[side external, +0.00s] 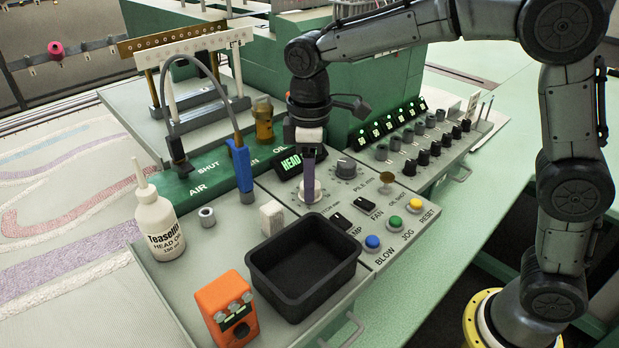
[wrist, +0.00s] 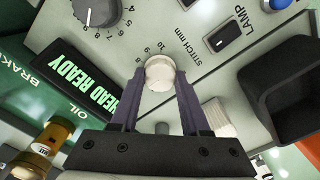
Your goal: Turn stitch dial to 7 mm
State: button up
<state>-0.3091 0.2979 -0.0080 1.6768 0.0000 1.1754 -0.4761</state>
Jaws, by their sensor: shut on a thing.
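The stitch dial (wrist: 159,72) is a small round knob with a pale top, centred between my fingers in the wrist view. The print "STITCH mm" and a ring of numbers, 8, 9 and 10 among them, show beside it. My gripper (wrist: 158,84) is shut on the dial, one finger on each side. I cannot make out where the dial's pointer stands. In the side view my gripper (side external: 309,186) points straight down on the panel (side external: 335,230), and its fingers hide most of the dial.
A pile dial (side external: 346,167) sits close behind, beside the "HEAD READY" display (side external: 290,164). A black tray (side external: 303,268), a pale block (side external: 272,217) and the LAMP switch (side external: 341,220) are near. Blue, green and yellow buttons (side external: 394,222) lie to the right.

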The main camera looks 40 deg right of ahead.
grip_shut()
jog(key=shift+m, duration=0.3)
jog(key=shift+m, duration=2.8)
jog(key=o, duration=1.1)
grip_release()
jog(key=shift+r, duration=0.15)
